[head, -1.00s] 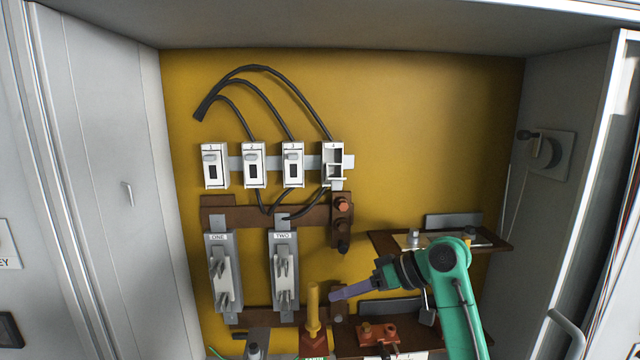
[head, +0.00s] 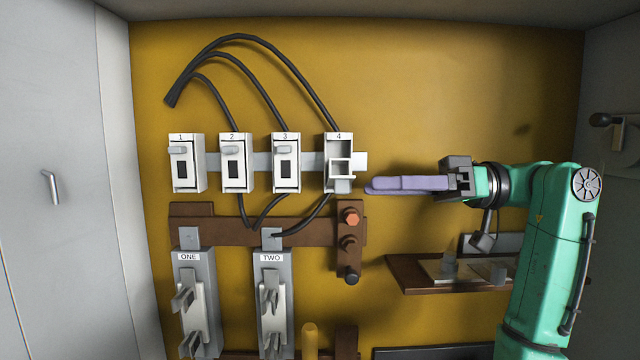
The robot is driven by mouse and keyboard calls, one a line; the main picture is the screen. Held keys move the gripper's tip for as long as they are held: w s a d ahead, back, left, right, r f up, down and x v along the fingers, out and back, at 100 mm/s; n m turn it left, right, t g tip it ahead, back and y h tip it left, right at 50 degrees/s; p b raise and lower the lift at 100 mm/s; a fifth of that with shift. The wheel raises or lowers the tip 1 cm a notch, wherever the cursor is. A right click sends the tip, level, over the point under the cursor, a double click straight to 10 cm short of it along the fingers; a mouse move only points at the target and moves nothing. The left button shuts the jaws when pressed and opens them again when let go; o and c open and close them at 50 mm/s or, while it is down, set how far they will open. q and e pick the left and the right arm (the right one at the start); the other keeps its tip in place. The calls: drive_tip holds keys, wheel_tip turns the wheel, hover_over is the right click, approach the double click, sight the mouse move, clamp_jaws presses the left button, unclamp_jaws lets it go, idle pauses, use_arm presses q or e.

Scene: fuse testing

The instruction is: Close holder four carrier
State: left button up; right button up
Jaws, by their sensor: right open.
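Holder four (head: 332,147) is the rightmost of the row of white fuse holders on the yellow back panel. Its front is open, and its carrier (head: 341,184) is hinged down at the bottom, sticking out below the open cavity. My right gripper (head: 370,187) comes in from the right, with its long lilac fingers pointing left at about the height of the carrier. It is a short way to the right of the carrier and looks apart from it. Nothing shows between the fingers. My left gripper is out of view.
Holders 1 (head: 187,165), 2 (head: 235,165) and 3 (head: 285,165) have their fronts closed. Black cables (head: 240,62) arch above the row. A brown bar (head: 225,230) with bolts runs below. A brown shelf (head: 410,277) lies under my right arm. The panel at upper right is free.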

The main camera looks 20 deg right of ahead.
sight(340, 177)
drive_tip(key=p+x, duration=0.3)
drive_tip(key=x, duration=0.6)
drive_tip(key=shift+w+a+f, duration=0.2)
drive_tip(key=shift+w+a, duration=0.05)
drive_tip(key=shift+w, duration=0.25)
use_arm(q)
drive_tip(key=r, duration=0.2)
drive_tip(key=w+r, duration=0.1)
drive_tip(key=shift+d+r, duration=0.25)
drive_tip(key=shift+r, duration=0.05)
use_arm(e)
clamp_jaws()
